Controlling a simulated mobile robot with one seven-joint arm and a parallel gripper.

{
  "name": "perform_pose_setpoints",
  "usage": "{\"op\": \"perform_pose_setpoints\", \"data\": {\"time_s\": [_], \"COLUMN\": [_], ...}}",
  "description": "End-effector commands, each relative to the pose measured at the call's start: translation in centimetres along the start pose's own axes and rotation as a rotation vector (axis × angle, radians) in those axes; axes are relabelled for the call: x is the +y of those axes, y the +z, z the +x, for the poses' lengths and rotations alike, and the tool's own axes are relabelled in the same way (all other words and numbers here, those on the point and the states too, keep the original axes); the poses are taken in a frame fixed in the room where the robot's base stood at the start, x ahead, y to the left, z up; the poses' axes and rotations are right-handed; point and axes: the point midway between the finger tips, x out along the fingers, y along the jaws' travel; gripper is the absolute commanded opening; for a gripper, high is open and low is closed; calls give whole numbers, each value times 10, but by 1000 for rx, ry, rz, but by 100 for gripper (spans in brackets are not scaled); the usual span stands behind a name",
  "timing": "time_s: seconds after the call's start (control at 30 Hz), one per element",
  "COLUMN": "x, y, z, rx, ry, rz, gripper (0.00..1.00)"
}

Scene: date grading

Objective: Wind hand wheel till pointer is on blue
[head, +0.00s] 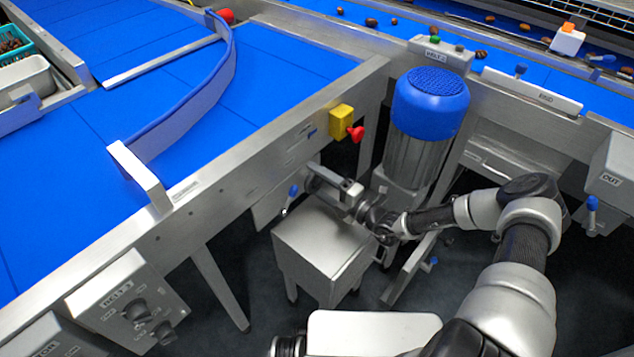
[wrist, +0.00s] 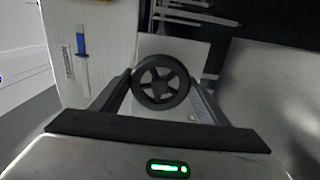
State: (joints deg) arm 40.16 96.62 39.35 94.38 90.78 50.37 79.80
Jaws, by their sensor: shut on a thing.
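The hand wheel (wrist: 160,82) is a small dark spoked wheel, seen face-on in the middle of the wrist view. The two fingers of my gripper (wrist: 161,84) lie on its left and right sides, and my gripper is shut on its rim. In the head view my gripper (head: 318,178) reaches left to the side of the conveyor frame, and the wheel is largely hidden there. A blue-handled part (wrist: 81,42) with a small label beside it is on the pale panel left of the wheel. I cannot make out a pointer or its reading.
A metal box on legs (head: 322,240) stands just below my gripper. A blue-topped motor (head: 430,100) stands behind it to the right. A yellow box with a red knob (head: 342,121) is on the conveyor frame above. A control box (head: 125,300) is at the lower left.

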Motion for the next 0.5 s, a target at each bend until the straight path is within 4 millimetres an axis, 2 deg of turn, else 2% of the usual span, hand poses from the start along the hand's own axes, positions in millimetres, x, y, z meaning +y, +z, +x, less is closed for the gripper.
{"op": "perform_pose_setpoints", "data": {"time_s": [0.5], "x": [-2], "y": [0], "z": [-1], "rx": [0], "ry": [-2], "rz": [492], "gripper": [46]}}
